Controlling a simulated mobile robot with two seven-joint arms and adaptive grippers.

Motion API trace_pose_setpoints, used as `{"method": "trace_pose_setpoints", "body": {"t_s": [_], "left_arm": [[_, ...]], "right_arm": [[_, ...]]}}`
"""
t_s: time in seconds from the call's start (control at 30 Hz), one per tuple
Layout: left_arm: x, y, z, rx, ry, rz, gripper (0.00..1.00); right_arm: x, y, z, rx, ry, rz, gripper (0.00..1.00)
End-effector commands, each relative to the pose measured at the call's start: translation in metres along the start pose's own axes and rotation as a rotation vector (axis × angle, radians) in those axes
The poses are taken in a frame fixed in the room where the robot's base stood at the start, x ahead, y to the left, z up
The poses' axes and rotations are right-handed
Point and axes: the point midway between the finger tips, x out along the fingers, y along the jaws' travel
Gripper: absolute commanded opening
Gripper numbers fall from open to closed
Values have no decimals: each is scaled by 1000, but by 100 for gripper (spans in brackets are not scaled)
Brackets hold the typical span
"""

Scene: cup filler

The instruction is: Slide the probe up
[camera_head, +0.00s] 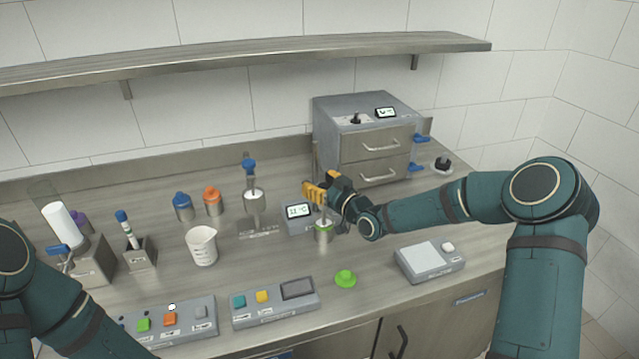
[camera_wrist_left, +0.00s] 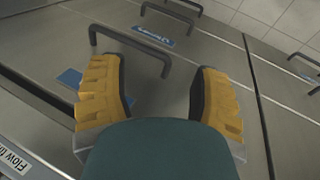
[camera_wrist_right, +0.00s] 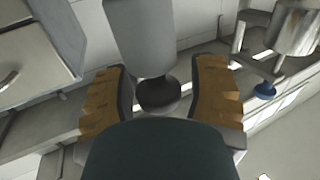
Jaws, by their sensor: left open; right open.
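The probe unit (camera_head: 298,211) has a small temperature display and stands mid-counter. My right gripper (camera_head: 323,188) is above this cup and hides most of the probe. In the right wrist view, a grey cylinder (camera_wrist_right: 140,35) with a black knob-like end (camera_wrist_right: 158,93) lies between the open fingers, with visible gaps on both sides; it looks like part of the probe. My left gripper (camera_wrist_left: 158,82) is open and empty, in front of cupboard doors with dark handles.
A grey drawer unit (camera_head: 365,140) stands behind the right gripper. A dispenser with a blue top (camera_head: 250,180), a white beaker (camera_head: 202,246) and blue and orange capped jars stand left. A green knob (camera_head: 345,279), scale (camera_head: 430,262) and button panels (camera_head: 275,303) are in front.

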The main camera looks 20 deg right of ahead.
Motion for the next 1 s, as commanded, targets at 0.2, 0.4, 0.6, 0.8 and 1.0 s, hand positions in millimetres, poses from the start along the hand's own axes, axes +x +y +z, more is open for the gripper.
{"method": "trace_pose_setpoints", "body": {"t_s": [0.2,0.4,0.6,0.8,1.0], "left_arm": [[0,0,0,0,0,0,63],[0,0,0,0,0,0,63],[0,0,0,0,0,0,63],[-7,3,-2,-1,3,0,63],[-12,4,-4,-3,9,-1,63]], "right_arm": [[0,0,0,0,0,0,0],[0,0,0,-2,0,-1,0],[0,0,-2,-2,0,-1,0],[0,0,-42,-6,3,-1,0],[-1,0,-72,-4,1,0,0]]}}
